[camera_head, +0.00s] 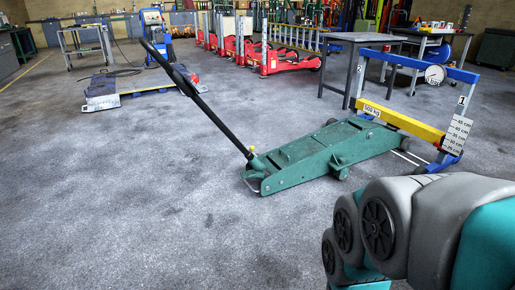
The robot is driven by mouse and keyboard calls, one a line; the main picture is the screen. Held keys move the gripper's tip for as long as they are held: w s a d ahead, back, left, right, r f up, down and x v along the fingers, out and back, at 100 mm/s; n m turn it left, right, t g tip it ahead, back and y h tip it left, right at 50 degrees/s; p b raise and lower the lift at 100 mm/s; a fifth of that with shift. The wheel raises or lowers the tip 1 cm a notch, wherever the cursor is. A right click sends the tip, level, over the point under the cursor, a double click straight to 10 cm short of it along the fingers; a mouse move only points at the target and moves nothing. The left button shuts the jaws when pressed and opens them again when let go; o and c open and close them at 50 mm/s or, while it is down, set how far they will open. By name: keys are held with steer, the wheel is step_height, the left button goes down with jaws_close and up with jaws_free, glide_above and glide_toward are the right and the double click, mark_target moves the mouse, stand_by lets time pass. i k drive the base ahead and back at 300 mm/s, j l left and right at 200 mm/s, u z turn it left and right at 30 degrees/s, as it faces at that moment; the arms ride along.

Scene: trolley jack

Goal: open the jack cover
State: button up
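The green trolley jack (320,157) stands on the floor in the middle of the view, its long black handle (200,97) leaning up to the left. Flat green plates (311,146) cover the top of its body and look closed, lying level with the frame. The far right end of the jack is under a yellow beam (402,121) marked 500 kg. My arm, grey and teal, fills the lower right corner in front of the jack, apart from it in the picture. My gripper is not in view, so its state is hidden.
A blue frame (455,73) with a height scale holds the yellow beam at the right. A grey table (362,38) stands behind the jack. Red jacks (285,57) line the back. A low blue platform (102,92) sits at the left. The floor in front and left is clear.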

mark_target(285, 157)
steer(key=i+z, duration=0.25)
steer(key=i, duration=1.25)
steer(key=i+j, duration=0.1)
steer(key=i, duration=0.55)
steer(key=i+l+z, duration=0.1)
steer(key=i+l, duration=0.4)
